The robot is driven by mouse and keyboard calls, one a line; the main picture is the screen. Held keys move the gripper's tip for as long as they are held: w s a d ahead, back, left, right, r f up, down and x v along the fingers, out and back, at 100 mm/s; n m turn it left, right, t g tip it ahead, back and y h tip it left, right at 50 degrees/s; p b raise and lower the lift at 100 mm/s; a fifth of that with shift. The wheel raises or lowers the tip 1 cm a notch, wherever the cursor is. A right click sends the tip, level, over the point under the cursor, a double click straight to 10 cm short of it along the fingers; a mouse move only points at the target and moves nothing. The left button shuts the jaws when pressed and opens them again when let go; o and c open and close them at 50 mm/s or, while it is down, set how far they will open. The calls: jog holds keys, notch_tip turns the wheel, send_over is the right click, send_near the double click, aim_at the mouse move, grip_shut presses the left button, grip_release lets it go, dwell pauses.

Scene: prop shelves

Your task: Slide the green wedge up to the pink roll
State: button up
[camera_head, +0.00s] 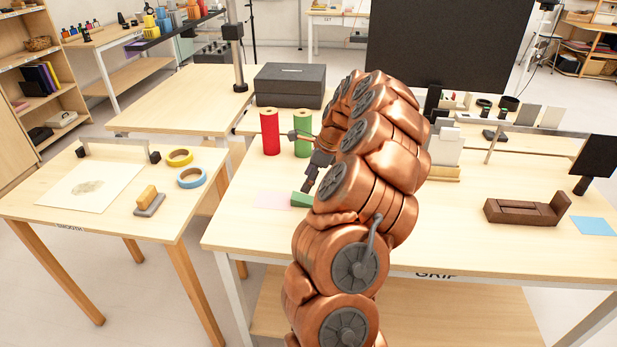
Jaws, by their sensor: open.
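The green wedge (301,200) lies on the middle table, partly hidden behind my copper arm. It is at the right edge of a flat pale pink sheet (270,200). A red upright roll (269,134) stands farther back on the same table; I see no roll that is clearly pink. A green upright roll (303,147) stands just right of the red one. My gripper (308,186) is dark, open and pointing down, just above and behind the wedge in this view. I cannot tell whether it touches the wedge.
A black box (289,86) sits behind the rolls. A brown wooden block piece (526,208) and a blue sheet (593,226) lie at the right. A side table at left holds yellow tape (179,157) and blue tape (191,178). The table's left front is clear.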

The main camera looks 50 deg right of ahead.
aim_at(299, 197)
jog(key=shift+p+x, duration=0.65)
jog(key=shift+x, duration=2.9)
jog(key=shift+r, duration=0.1)
jog(key=c, duration=1.1)
jog(key=o, duration=0.5)
jog(key=c, duration=0.5)
jog(key=shift+s+d, duration=0.45)
jog(key=shift+s, duration=0.6)
jog(key=shift+s+d, duration=0.4)
jog(key=shift+s, duration=0.7)
jog(key=shift+s+d, duration=0.45)
jog(key=shift+s, duration=0.6)
jog(key=shift+s+a, duration=0.25)
jog(key=shift+a, duration=0.1)
jog(key=shift+s, duration=0.55)
